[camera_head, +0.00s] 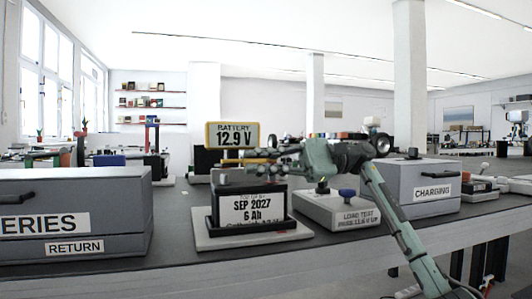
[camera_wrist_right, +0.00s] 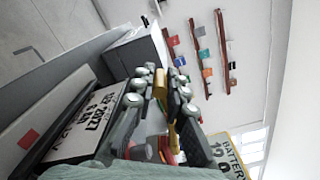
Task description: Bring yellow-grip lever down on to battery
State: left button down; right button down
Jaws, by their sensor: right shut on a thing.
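The battery (camera_head: 252,206) is a dark block with a white label reading "SEP 2027 6 Ah". It stands upright on a pale base plate (camera_head: 205,241) in the head view, and its label (camera_wrist_right: 90,125) shows tilted in the right wrist view. My right gripper (camera_head: 258,163) reaches in from the right, just above the battery. In the right wrist view my right gripper (camera_wrist_right: 158,98) is shut on the yellow grip (camera_wrist_right: 160,86) of the lever, which shows between its fingers. The rest of the lever is mostly hidden by the fingers. My left gripper is not in view.
A "BATTERY 12.9 V" display (camera_head: 233,135) stands behind the battery. A load-test box (camera_head: 340,211) with a blue knob is just right of it, and a grey "CHARGING" box (camera_head: 423,190) beyond. A grey "RETURN" case (camera_head: 110,218) stands on the left.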

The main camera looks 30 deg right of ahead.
jog(key=shift+f+b, duration=0.55)
jog(key=shift+f, duration=0.45)
jog(key=c, duration=1.5)
grip_release()
jog(key=shift+w+f, duration=0.1)
jog(key=shift+c, duration=0.2)
jog(key=shift+r, duration=5.1)
